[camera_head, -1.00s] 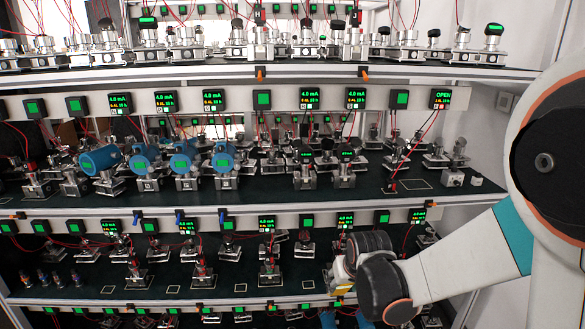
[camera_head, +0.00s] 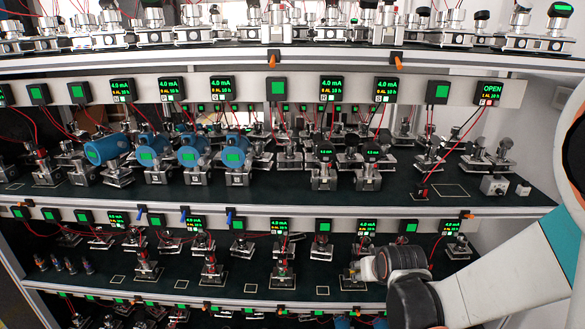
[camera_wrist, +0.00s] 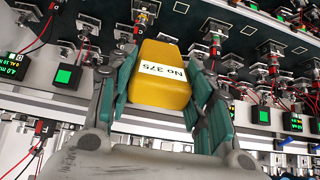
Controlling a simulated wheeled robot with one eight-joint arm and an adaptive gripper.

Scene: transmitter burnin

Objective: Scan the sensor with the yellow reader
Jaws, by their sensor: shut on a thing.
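My gripper (camera_wrist: 165,100) is shut on the yellow reader (camera_wrist: 165,75), a yellow block with a white label reading "No 375", shown upside down. The teal finger pads press it from both sides in the wrist view. In the head view my gripper (camera_head: 362,270) is at the lower shelf, right of centre, mostly hidden behind my wrist. Several sensors on metal mounts stand on the shelves, such as a blue one (camera_head: 232,153) on the middle shelf and one (camera_head: 283,270) on the lower shelf. I cannot tell which is the task's sensor.
A grey box with a button (camera_head: 494,186) sits at the middle shelf's right end. Empty marked squares (camera_head: 250,288) lie on the lower shelf.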

